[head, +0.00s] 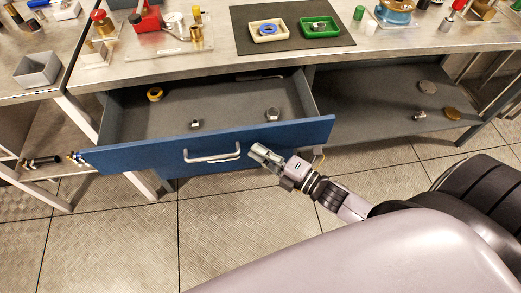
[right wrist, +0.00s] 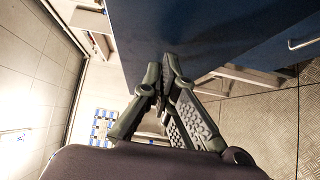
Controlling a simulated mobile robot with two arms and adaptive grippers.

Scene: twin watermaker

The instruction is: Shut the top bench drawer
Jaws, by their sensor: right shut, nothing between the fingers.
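The top bench drawer (head: 120,155) is pulled out from under the bench, with a blue front and a grey inside. Its silver bar handle (head: 212,156) sits near the middle of the front. My right gripper (head: 256,150) is shut and empty, at the drawer front to the right of the handle. My left gripper is not in view.
An open shelf (head: 365,108) with several small parts is to the right. The bench top (head: 225,62) holds trays and fittings. The tiled floor (head: 110,230) in front is clear.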

